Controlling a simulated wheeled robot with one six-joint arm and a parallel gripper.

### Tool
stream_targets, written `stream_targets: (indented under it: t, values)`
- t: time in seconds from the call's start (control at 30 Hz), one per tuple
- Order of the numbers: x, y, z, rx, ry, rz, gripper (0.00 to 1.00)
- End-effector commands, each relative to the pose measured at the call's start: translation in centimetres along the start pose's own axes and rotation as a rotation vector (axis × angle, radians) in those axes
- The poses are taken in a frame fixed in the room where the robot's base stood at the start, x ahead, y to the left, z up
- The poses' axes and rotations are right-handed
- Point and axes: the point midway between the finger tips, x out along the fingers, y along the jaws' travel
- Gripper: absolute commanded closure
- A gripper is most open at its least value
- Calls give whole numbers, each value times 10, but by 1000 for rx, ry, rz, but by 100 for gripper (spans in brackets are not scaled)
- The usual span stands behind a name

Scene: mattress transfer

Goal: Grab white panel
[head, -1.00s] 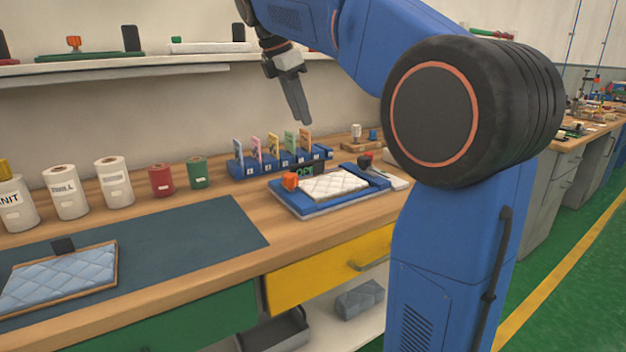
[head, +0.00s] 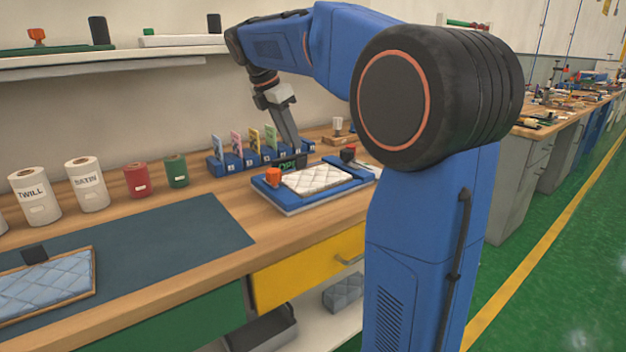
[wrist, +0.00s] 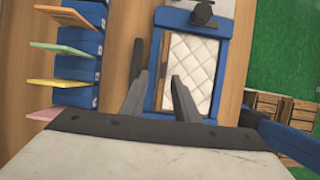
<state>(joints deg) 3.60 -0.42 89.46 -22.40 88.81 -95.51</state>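The white quilted panel (head: 318,180) lies flat in a blue tray (head: 290,207) on the wooden bench. It also shows in the wrist view (wrist: 193,68), right of centre, inside the blue frame (wrist: 188,22). My gripper (head: 295,150) points down behind the panel, near the card rack. In the wrist view my gripper (wrist: 158,88) is open, its two fingers apart with nothing held between them. The right finger overlaps the tray's left part and the left finger lies over the bench. The panel's lower edge is partly hidden by my gripper.
A blue rack with coloured cards (head: 236,141) stands behind the tray. An orange knob (head: 272,177) and a black knob (head: 348,154) stand on the tray. Rolls (head: 87,184) line the back left. A blue quilted panel (head: 45,284) lies on the dark mat (head: 170,238).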

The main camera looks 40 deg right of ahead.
Motion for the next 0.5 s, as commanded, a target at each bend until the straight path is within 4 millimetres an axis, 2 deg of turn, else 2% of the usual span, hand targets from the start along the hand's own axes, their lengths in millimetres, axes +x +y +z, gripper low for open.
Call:
stream_targets:
  t: [0.23, 0.5]
  values:
    - [15, -2, 0, 0, 0, -1, 72]
    - [50, -8, 0, 1, 0, -1, 72]
